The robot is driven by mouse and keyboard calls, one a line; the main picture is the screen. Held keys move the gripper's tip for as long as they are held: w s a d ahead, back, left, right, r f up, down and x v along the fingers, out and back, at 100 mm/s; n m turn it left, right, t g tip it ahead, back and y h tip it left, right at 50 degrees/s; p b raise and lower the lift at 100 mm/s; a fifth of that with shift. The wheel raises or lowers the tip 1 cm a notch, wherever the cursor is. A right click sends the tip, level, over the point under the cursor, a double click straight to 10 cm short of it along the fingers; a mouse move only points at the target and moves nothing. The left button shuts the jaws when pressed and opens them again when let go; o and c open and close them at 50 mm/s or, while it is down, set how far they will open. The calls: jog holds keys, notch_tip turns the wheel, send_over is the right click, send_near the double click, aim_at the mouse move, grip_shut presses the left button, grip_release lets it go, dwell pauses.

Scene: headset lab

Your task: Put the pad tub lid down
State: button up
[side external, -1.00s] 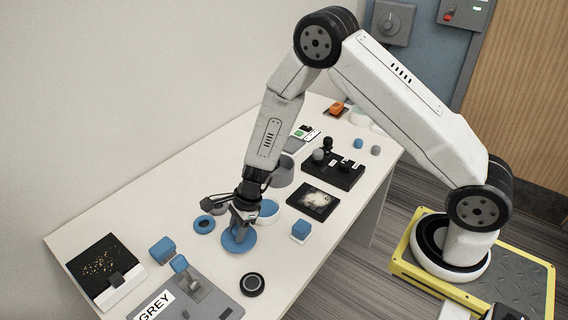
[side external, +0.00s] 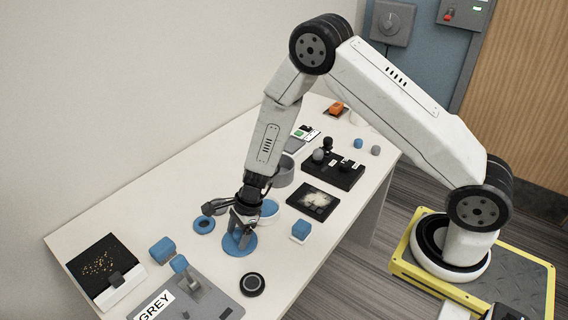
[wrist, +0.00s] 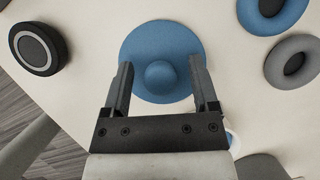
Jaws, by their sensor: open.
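The pad tub lid (side external: 240,246) is a flat blue disc with a round knob in its middle. It lies flat on the white table. In the wrist view the lid (wrist: 162,38) shows its knob (wrist: 161,77) between the two fingers, with gaps on both sides. My gripper (side external: 240,232) is open, low over the lid; it also shows in the wrist view (wrist: 160,85). A blue-and-white tub (side external: 268,208) stands just behind the gripper, partly hidden by it.
A black round puck (side external: 252,284) lies close by in front. A blue ring pad (side external: 204,225) and a grey ring (wrist: 293,62) lie on the other side. A small blue block (side external: 301,230) is to the right. The grey board (side external: 205,285) lies front left.

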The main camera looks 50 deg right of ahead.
jog(key=shift+r, duration=0.1)
jog(key=v, duration=1.2)
jog(key=shift+s+r, duration=0.1)
dwell(0.8)
jog(key=s+d+r+n+h, duration=0.2)
jog(key=s+n, duration=0.4)
jog(key=n, duration=0.4)
jog(key=s+d+r+n+t+h, duration=0.1)
jog(key=s+r+n, duration=0.4)
jog(key=n, duration=0.6)
jog(key=s+d+h, duration=0.1)
jog(key=s+d, duration=0.1)
jog(key=shift+s+d+r+n, duration=0.2)
jog(key=shift+d+r+n, duration=0.1)
jog(key=shift+d, duration=0.1)
